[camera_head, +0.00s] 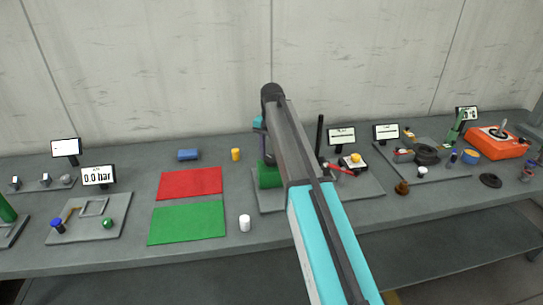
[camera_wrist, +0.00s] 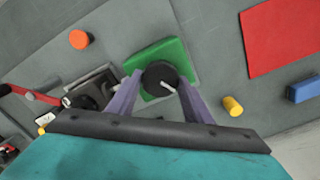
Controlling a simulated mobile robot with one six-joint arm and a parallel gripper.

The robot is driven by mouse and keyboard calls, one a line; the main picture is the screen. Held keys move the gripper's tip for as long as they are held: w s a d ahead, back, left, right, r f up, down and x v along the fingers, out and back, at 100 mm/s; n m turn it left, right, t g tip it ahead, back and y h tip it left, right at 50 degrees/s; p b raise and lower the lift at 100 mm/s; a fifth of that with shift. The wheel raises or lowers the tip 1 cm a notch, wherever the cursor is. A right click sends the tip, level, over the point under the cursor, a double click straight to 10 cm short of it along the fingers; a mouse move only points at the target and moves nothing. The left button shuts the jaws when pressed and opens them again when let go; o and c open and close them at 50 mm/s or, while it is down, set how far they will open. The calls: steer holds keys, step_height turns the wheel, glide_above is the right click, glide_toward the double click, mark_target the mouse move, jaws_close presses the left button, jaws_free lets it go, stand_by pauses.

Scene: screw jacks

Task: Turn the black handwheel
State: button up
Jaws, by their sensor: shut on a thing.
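The black handwheel (camera_wrist: 160,78) is a round dark disc with a small pale handle, and it sits at the green block (camera_wrist: 157,55) in the wrist view. My gripper (camera_wrist: 160,80) has one purple finger on each side of the wheel and is shut on it. In the head view the green block (camera_head: 268,176) shows beside my arm. The handwheel and the fingertips cannot be made out there, as my arm covers that area.
A red mat (camera_head: 190,183) and a green mat (camera_head: 187,223) lie to the left. A red lever (camera_head: 342,170) and displays are to the right. A wall rises behind.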

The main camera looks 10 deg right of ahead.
mark_target(272, 158)
steer(key=shift+r, duration=0.1)
stand_by(0.3)
steer(key=o, duration=1.1)
steer(key=shift+c, duration=0.2)
step_height(272, 158, up, 14)
steer(key=p, duration=0.7)
steer(key=shift+s+f, duration=0.1)
steer(key=shift+f, duration=0.15)
